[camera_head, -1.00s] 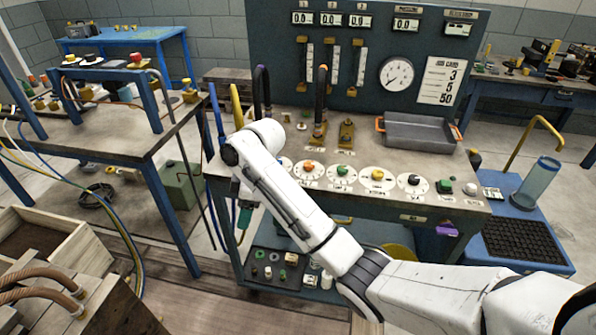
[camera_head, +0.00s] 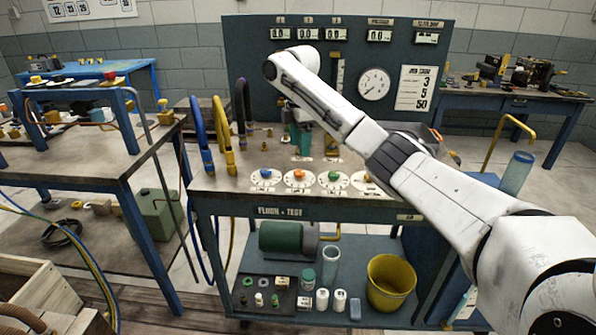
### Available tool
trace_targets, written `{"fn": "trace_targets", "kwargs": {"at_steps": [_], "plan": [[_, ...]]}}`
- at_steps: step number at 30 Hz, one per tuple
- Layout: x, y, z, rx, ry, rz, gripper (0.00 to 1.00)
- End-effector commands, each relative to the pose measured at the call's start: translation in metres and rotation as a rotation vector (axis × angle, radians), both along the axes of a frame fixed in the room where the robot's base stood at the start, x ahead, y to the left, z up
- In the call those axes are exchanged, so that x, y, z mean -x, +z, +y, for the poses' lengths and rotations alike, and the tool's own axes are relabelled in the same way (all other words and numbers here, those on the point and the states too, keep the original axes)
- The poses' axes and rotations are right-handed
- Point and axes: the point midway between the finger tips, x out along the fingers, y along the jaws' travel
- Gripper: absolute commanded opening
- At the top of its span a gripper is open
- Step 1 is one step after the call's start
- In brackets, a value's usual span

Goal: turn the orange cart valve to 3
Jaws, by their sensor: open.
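The orange cart valve (camera_head: 299,175) is a small orange knob on a round white dial on the cart's worktop. It stands between the blue valve (camera_head: 265,174) and the green valve (camera_head: 334,176). The dial's numbers are too small to read. My gripper (camera_head: 302,152) points down behind the orange knob in the picture, apart from it, and looks empty. It is open, though its fingers are small and partly unclear. My white arm reaches in from the right and covers the valves on that side and part of the back panel.
Blue, yellow and black hoses (camera_head: 224,140) rise at the cart's left. The back panel (camera_head: 250,70) carries readouts, a gauge (camera_head: 374,84) and a card (camera_head: 417,88) reading 3, 5, 50. A yellow bucket (camera_head: 391,280) stands on the lower shelf. A workbench (camera_head: 70,160) stands left.

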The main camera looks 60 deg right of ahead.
Motion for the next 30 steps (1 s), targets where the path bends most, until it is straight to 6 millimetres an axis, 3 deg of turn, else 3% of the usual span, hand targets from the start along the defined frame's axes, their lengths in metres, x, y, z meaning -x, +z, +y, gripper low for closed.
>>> {"fn": "trace_targets", "kwargs": {"at_steps": [6,13,26,30], "plan": [[0.0,-0.043,0.001,-0.001,-0.001,0.002,0.6],[0.0,-0.074,0.001,-0.001,-0.001,0.001,0.6],[0.0,-0.085,0.001,0.001,0.0,-0.001,0.6],[0.0,-0.085,0.001,0.001,0.0,-0.001,0.5]]}}
